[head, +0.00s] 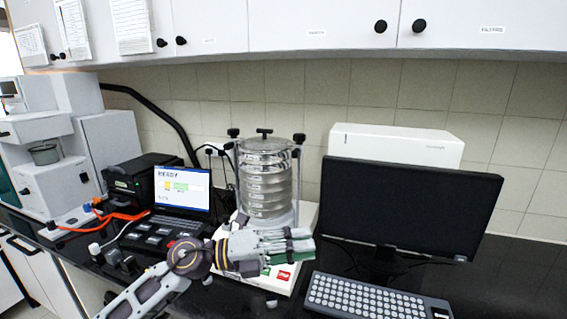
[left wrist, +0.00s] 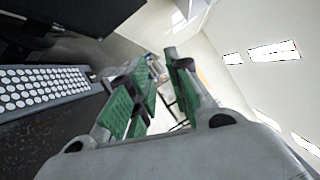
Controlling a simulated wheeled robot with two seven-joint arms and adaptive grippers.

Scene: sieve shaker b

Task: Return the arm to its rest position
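My left gripper (head: 300,246) reaches in from the lower left in the head view, pointing right, in front of the sieve shaker. In the left wrist view its two green-padded fingers (left wrist: 157,95) stand apart with a gap between them, and nothing is held. The sieve shaker (head: 267,180) is a stack of round metal sieves on a white base, with a clamp on top. The gripper and forearm hide part of its base, near a green and a red button (head: 283,275). My right gripper is in neither view.
A monitor (head: 405,205) and a keyboard (head: 375,297) are right of the gripper; the keyboard (left wrist: 45,85) also shows in the left wrist view. A laptop (head: 182,195) stands left of the shaker. White cabinets (head: 300,25) hang above. Small dark items (head: 115,258) lie near the forearm.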

